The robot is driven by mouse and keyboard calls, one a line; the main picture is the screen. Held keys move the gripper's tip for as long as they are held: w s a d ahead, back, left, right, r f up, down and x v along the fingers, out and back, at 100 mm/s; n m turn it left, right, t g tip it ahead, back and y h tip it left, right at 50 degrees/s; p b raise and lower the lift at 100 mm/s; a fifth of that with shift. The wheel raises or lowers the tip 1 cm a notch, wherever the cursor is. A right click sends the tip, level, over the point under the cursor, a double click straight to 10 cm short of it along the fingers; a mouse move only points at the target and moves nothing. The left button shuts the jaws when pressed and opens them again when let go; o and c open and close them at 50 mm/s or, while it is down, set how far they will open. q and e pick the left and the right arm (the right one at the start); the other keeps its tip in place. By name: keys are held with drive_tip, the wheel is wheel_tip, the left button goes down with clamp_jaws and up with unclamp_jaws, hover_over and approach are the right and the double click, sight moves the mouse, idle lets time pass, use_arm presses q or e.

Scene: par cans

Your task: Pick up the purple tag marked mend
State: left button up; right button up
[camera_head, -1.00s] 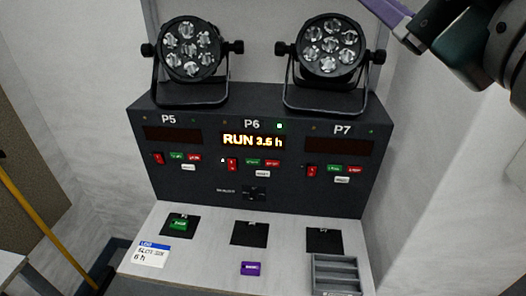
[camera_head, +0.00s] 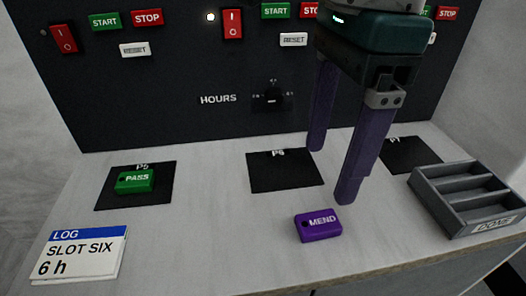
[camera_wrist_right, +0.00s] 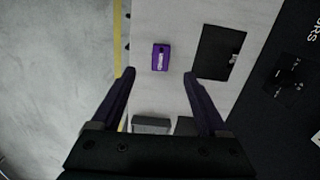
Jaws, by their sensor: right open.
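The purple tag marked MEND (camera_head: 318,226) lies flat on the pale bench top, near its front edge and in front of the black P6 square. My right gripper (camera_head: 333,172) hangs above the bench, its two purple fingers apart and empty. In the head view the fingers appear above and behind the tag, not touching it. In the right wrist view the tag (camera_wrist_right: 160,57) lies ahead of the open fingertips (camera_wrist_right: 158,72), roughly centred between them. My left gripper is in neither view.
A green PASS tag (camera_head: 134,181) lies on the P5 square. A LOG card (camera_head: 80,255) lies at the left. A grey slotted tray marked DONE (camera_head: 452,219) stands at the right. The dark switch panel (camera_head: 180,90) rises behind. Bench around the MEND tag is clear.

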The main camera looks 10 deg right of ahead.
sight(323, 221)
drive_tip(key=shift+h, duration=0.3)
drive_tip(key=f, duration=0.6)
drive_tip(key=d+f, duration=0.1)
drive_tip(key=f, duration=0.3)
drive_tip(key=shift+w+f, duration=0.1)
drive_tip(key=shift+w, duration=0.05)
clamp_jaws()
